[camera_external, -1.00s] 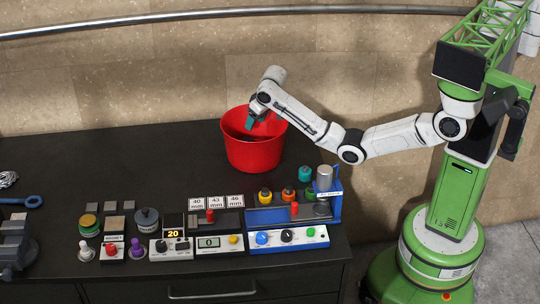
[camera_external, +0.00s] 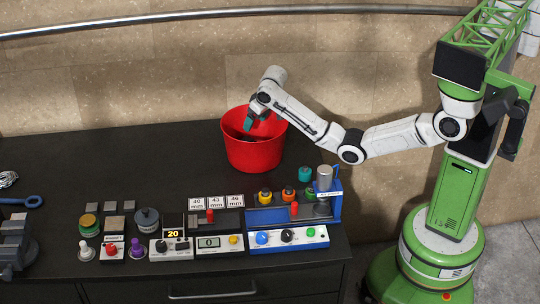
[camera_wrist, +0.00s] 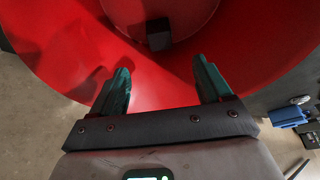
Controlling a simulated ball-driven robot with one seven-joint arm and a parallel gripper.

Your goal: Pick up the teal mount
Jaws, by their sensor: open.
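The teal mount (camera_external: 304,173) appears to be the small teal round piece at the right of the table, behind the orange piece and beside the blue press. It is not clearly visible in the wrist view. My gripper (camera_external: 248,125) is over the red bucket, well to the left of and behind the teal piece. In the wrist view my gripper (camera_wrist: 168,76) has two dark teal fingers spread apart with nothing between them. A small dark block (camera_wrist: 158,36) lies inside the bucket beyond the fingertips.
The red bucket (camera_external: 254,154) stands at the back of the black table (camera_external: 110,160). The blue press (camera_external: 287,236) and yellow (camera_external: 265,194), orange (camera_external: 288,194) and green (camera_external: 310,194) pieces crowd the front right. The back left of the table is clear.

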